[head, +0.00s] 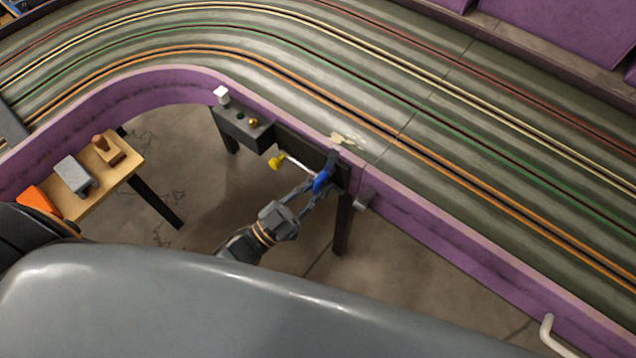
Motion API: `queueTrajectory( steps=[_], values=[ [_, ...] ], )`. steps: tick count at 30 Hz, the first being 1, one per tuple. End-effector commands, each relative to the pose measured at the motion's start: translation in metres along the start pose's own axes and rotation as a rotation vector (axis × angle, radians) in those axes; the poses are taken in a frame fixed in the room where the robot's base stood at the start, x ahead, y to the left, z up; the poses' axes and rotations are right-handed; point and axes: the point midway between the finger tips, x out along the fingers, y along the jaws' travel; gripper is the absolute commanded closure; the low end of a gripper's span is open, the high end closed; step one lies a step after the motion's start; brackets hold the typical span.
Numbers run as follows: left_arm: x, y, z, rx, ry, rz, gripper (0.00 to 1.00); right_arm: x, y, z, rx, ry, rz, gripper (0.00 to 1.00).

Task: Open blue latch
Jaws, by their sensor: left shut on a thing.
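The blue latch (321,182) sits at the right end of a dark bracket (300,150) on the inner side of the purple track wall. My left gripper (315,190) reaches up to it from below left, its fingers shut at the blue part. The fingertips partly cover the latch, so its exact position is hard to tell. A thin metal rod with a yellow knob (275,163) runs left from near the latch. My right gripper is not in view.
A dark box (242,130) with a white block (221,95) and a brass knob (253,121) is fixed left of the bracket. A wooden shelf (128,171) at left holds an orange block (38,201), a grey block (73,174) and a wooden piece (108,148). The purple wall (440,240) curves around the floor space.

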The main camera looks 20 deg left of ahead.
Motion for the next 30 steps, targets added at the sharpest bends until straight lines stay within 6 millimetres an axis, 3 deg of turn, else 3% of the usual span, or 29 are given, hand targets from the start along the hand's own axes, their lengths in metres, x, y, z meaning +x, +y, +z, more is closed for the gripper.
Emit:
queueTrajectory(
  steps=[6,7,10,11,22,30],
  values=[
    [-0.001,0.001,0.001,-0.005,-0.003,0.000,1.00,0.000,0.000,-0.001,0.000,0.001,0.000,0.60],
    [-0.001,0.001,0.001,-0.005,-0.004,0.000,0.83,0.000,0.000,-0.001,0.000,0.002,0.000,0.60],
    [-0.001,0.001,0.001,-0.004,-0.003,0.001,0.62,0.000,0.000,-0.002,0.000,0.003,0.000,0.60],
    [-0.001,0.001,0.001,-0.004,-0.003,0.001,0.61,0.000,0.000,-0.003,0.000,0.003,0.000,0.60],
    [-0.006,0.001,0.001,-0.002,-0.003,0.001,0.61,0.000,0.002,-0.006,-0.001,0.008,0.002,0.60],
    [-0.057,0.001,0.002,-0.002,-0.007,0.001,0.61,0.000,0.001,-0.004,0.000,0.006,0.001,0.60]
  ],
)
